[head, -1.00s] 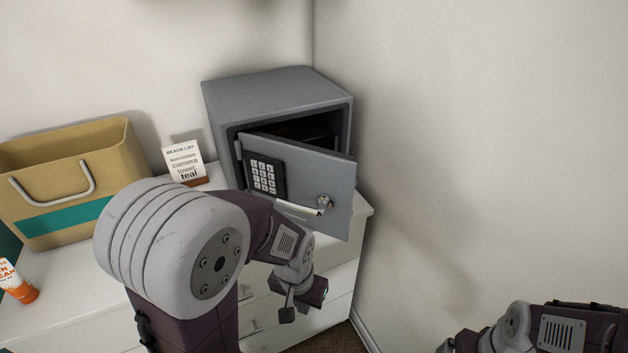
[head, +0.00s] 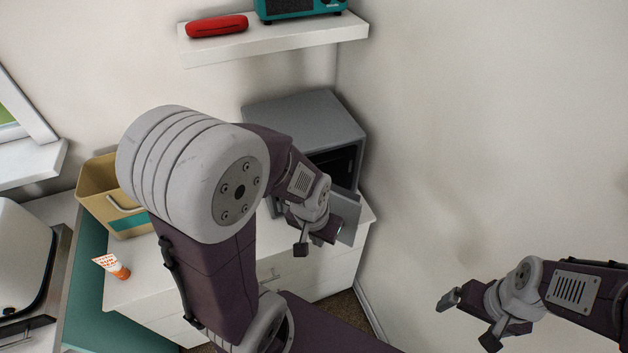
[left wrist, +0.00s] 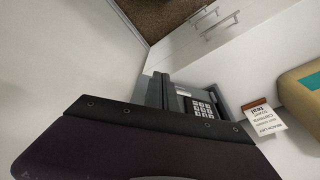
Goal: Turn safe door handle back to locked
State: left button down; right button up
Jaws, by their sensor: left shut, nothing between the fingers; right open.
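The grey safe (head: 305,118) stands on the white dresser in the corner, its dark inside partly showing. Its door (head: 348,233) is open and mostly hidden behind my left arm; the handle is hidden there. My left gripper (head: 315,241) is shut and empty, in front of the door in the picture; I cannot tell whether it touches. My right gripper (head: 470,320) is open and empty at the lower right, away from the safe.
A white shelf (head: 290,39) with a red case (head: 217,26) and a teal device hangs above the safe. A bare wall is close on the safe's right.

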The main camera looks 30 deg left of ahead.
pick_arm(q)
notch_tip(320, 180, up, 20)
jog(key=w+p, duration=0.1)
jog(key=p, duration=1.5)
pick_arm(e)
notch_tip(320, 180, up, 20)
pick_arm(q)
jog(key=w+a+f+m+t+y+b, duration=0.15)
jog(key=w+a+f+m, duration=0.6)
jog(key=m, duration=1.15)
jog(key=w+f+m+b, duration=0.1)
jog(key=f+m+b, duration=0.2)
jog(key=f+m, duration=0.2)
jog(key=w+f+m+g+h+b, duration=0.1)
jog(key=f+m+b, duration=0.3)
jog(key=f, duration=0.5)
jog(key=w+f+m+b, duration=0.1)
jog(key=f+m+b, duration=0.3)
jog(key=f+m, duration=0.3)
jog(key=shift+d+f+m+g+h, duration=0.15)
jog(key=shift+f+m+g+h, duration=0.15)
jog(key=shift+m, duration=0.1)
pick_arm(e)
notch_tip(320, 180, down, 12)
jog(key=shift+f, duration=0.25)
pick_arm(q)
jog(key=shift+s, duration=0.1)
pick_arm(e)
jog(key=shift+r, duration=0.15)
